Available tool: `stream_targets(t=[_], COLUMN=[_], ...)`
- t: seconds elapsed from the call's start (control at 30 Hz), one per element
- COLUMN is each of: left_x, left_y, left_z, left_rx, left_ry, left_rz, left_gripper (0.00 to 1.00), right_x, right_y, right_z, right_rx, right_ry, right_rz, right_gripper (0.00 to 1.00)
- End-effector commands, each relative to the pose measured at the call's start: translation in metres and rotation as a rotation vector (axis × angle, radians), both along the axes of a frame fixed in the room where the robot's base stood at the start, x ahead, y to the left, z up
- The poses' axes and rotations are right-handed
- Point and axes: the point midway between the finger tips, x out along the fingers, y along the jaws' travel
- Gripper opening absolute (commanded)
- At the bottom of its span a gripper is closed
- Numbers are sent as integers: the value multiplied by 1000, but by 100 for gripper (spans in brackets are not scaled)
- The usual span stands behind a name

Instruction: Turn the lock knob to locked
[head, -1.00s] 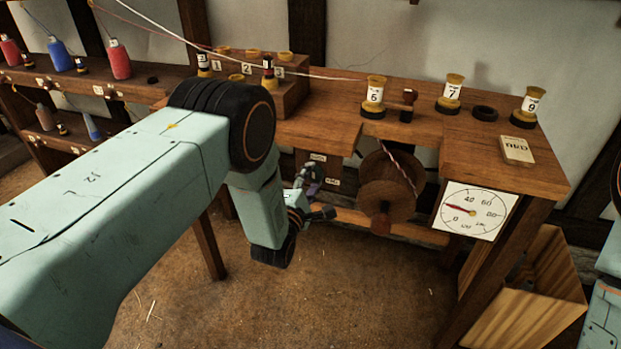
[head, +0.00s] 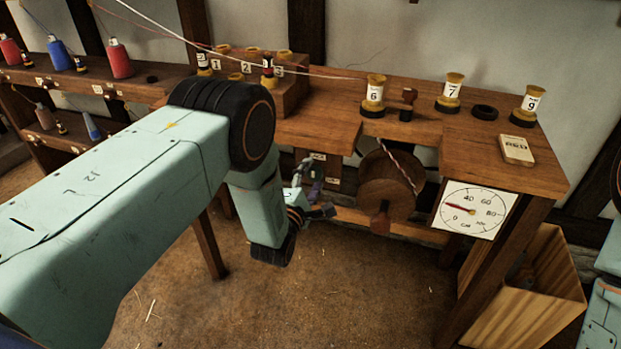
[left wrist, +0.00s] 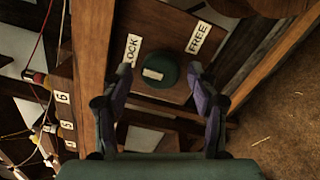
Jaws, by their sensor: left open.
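The lock knob (left wrist: 165,66) is a round dark green knob with a pale bar on its face, set on a brown wooden panel (left wrist: 168,25). A LOCK label (left wrist: 131,48) is on its left and a FREE label (left wrist: 199,37) on its upper right in the left wrist view. My left gripper (left wrist: 160,78) is open, with one purple finger on each side of the knob. I cannot tell whether the fingers touch it. My right gripper is not in view.
A wooden reel (head: 388,185) hangs right of my left gripper under the bench (head: 335,110). A dial (head: 473,210) is on the bench front. Numbered spools, including spool 6 (head: 374,95), stand on top. A wooden bin (head: 530,300) is at lower right. The floor below is clear.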

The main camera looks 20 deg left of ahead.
Motion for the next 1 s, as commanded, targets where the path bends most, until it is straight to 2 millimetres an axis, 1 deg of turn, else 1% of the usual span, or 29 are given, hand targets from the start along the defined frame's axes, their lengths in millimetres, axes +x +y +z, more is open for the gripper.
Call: stream_targets(t=[0.17,0.27,0.6,0.7,0.83,1.0], left_x=[-8,-21,-87,-102,-115,-120], left_y=[0,1,3,3,4,4], left_z=[-1,-1,-1,-1,-1,0], left_rx=[0,0,0,0,-1,-1], left_ry=[4,4,4,3,1,-1], left_rz=[1,0,0,0,0,0], left_gripper=[59,59,59,59,59,59], right_x=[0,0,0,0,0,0], right_y=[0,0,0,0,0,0], right_z=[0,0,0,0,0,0], right_rx=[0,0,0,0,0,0], right_ry=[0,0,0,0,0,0], right_rz=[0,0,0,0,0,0], right_gripper=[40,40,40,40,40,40])
